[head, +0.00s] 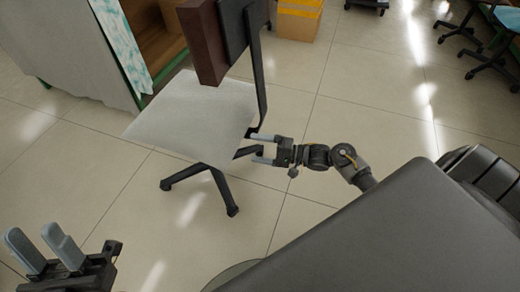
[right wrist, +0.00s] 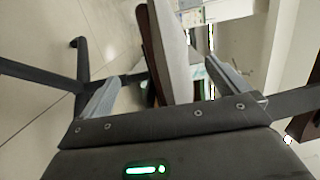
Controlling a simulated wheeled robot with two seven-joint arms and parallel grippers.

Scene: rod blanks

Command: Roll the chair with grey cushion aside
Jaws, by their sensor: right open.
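The chair with the grey cushion (head: 190,112) stands upright on the tiled floor in the head view, with a dark brown backrest (head: 207,42) on a black upright and a black wheeled base (head: 212,174). My right gripper (head: 263,148) is open at the chair's right side, close to the lower end of the upright. In the right wrist view, the seat's edge (right wrist: 170,45) shows in the space between the open fingers (right wrist: 166,90); I cannot tell whether they touch it. My left gripper (head: 42,248) is open and empty at the lower left, away from the chair.
A draped table (head: 65,50) with a green frame stands close behind the chair at the left. A cardboard box (head: 298,20) with yellow tape is at the back. Other wheeled chairs (head: 490,65) stand at the far right. Floor between them is clear.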

